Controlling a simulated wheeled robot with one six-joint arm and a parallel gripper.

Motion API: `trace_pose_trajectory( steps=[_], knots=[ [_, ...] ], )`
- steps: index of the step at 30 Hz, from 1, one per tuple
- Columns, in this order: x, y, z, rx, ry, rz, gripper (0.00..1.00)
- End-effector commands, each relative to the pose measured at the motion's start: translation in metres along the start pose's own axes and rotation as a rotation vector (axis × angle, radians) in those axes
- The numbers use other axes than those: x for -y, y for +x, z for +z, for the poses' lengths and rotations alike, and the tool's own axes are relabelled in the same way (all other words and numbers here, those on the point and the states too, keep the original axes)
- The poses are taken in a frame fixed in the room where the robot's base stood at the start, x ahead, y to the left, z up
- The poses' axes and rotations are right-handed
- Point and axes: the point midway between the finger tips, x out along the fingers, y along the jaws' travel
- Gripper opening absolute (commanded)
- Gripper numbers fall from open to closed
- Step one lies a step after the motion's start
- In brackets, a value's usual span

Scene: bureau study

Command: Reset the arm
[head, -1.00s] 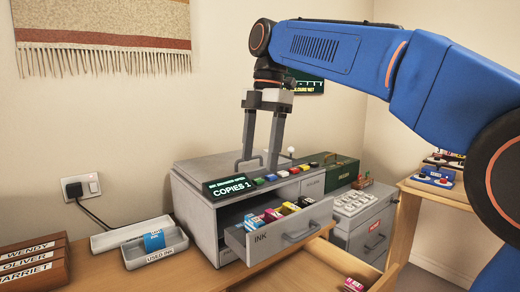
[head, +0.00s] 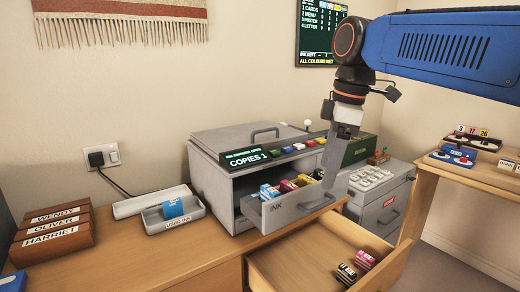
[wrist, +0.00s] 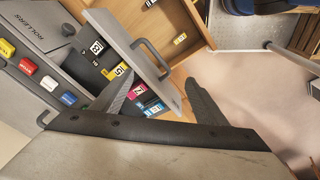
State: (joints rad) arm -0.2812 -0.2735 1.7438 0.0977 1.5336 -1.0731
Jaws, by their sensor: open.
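My gripper (head: 331,172) is at the end of my blue arm, pointing down by the right end of the pulled-out ink drawer (head: 285,212) of the grey copier. In the wrist view my gripper (wrist: 160,86) has its two fingers spread apart with nothing held between them. The drawer's front and handle (wrist: 150,58) show between and beyond the fingers. I cannot tell whether a finger touches the drawer. Colored ink cartridges (head: 287,186) sit inside the drawer.
The copier (head: 212,178) has a row of colored buttons on top. An open wooden desk drawer (head: 300,262) below holds a few cartridges. A used-ink tray (head: 176,222) and wooden name boxes (head: 52,236) stand left. A side table (head: 470,170) is at right.

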Motion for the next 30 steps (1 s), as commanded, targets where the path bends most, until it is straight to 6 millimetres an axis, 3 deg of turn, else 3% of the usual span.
trace_pose_trajectory(
  steps=[6, 18, 24, 30],
  knots=[
    [0.035, 0.045, 0.064, -0.016, 0.364, 0.089, 0.67],
    [0.108, 0.149, 0.162, -0.099, 1.006, 0.247, 0.67],
    [0.136, 0.193, 0.192, -0.148, 1.232, 0.3, 0.67],
    [0.146, 0.209, 0.201, -0.17, 1.313, 0.319, 0.67]
  ],
)
